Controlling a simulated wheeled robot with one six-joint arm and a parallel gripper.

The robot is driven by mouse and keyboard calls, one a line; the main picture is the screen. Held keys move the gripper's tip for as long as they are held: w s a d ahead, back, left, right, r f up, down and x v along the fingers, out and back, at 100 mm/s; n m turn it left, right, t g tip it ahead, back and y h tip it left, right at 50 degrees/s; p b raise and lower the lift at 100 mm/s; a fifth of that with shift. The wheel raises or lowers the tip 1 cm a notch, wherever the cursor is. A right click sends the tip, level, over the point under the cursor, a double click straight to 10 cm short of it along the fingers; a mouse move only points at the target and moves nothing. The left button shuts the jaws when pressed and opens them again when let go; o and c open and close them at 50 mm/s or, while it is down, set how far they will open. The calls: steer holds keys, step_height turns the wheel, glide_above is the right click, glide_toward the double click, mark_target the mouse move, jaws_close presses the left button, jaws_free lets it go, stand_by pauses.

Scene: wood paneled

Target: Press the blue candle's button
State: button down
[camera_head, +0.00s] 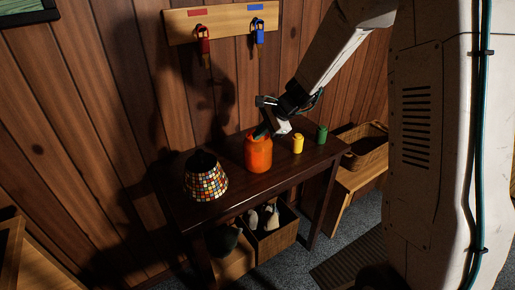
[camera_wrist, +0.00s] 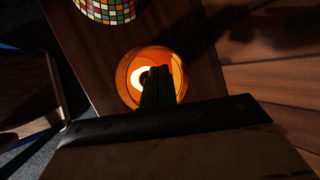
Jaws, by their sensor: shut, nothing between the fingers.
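I see no blue candle in either view. A glowing orange jar (camera_head: 259,155) stands on the dark table, and a small yellow candle (camera_head: 298,143) and a small green candle (camera_head: 322,134) stand to its right. My gripper (camera_head: 262,131) is at the mouth of the orange jar, pointing down. In the wrist view its shut fingers (camera_wrist: 158,72) reach over the open jar (camera_wrist: 135,65), which has a bright glow inside. The fingers hide part of the jar's inside, and I cannot tell how deep the tips are or whether they touch anything.
A mosaic lamp (camera_head: 206,180) stands left of the jar on the dark table (camera_head: 228,205). A wicker basket (camera_head: 366,145) sits on a lower bench at the right. Red (camera_head: 202,42) and blue (camera_head: 259,32) padlocks hang on a wall board. Crates lie under the table.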

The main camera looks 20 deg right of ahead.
steer(key=shift+r, duration=1.6)
